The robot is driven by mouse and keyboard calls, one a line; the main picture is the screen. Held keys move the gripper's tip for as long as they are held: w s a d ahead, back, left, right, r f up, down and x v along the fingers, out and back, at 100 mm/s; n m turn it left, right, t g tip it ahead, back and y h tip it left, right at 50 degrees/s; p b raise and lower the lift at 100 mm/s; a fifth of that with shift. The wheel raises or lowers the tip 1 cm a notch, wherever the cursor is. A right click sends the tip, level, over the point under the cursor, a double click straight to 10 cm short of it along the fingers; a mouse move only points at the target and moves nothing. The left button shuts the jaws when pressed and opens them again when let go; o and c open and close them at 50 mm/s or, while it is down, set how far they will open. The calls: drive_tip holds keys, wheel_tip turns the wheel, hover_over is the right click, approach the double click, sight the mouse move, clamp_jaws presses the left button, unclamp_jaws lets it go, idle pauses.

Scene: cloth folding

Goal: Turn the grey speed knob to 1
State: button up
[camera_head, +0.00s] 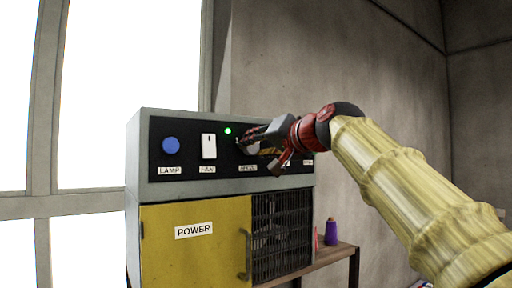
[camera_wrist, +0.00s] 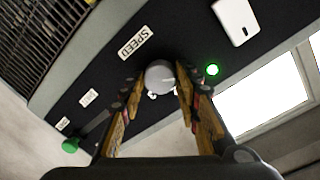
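The grey speed knob (camera_wrist: 159,76) is a round knob on the black panel, above the SPEED label (camera_head: 248,168), which shows upside down in the wrist view (camera_wrist: 134,43). My gripper (camera_wrist: 160,80) is in front of the panel with its fingers apart, one on each side of the knob. Whether either fingertip touches the knob is unclear. In the head view my gripper (camera_head: 243,141) reaches in from the right and partly covers the knob (camera_head: 253,149). Small white marks beside the knob are too small to read.
A blue LAMP button (camera_head: 171,145), a white FAN switch (camera_head: 209,146) and a lit green light (camera_head: 228,131) sit left of the knob. Below are a yellow POWER door (camera_head: 190,255) and a dark grille (camera_head: 282,235). A purple bottle (camera_head: 331,232) stands on the table.

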drive_tip(key=o, duration=0.4)
drive_tip(key=v, duration=1.2)
idle(0.3)
wheel_tip(320, 180, down, 16)
drive_tip(key=w+d+g+h, duration=0.3)
drive_tip(key=s+d+f+g+h+b, duration=0.2)
drive_tip(key=s+f+b, duration=0.3)
drive_tip(key=s+f, duration=0.5)
drive_tip(key=s+d+f+n+g+h+b, duration=0.1)
drive_tip(key=s+d+f+b, duration=0.3)
drive_tip(key=f, duration=2.4)
drive_tip(key=s+d+f+g+h+b, duration=0.2)
drive_tip(key=s+f+b, duration=0.4)
drive_tip(key=s+f, duration=1)
wheel_tip(320, 180, down, 3)
drive_tip(key=shift+s+d+f+g+h, duration=0.25)
drive_tip(key=shift+s+d+g+h, duration=0.2)
drive_tip(key=shift+d, duration=0.65)
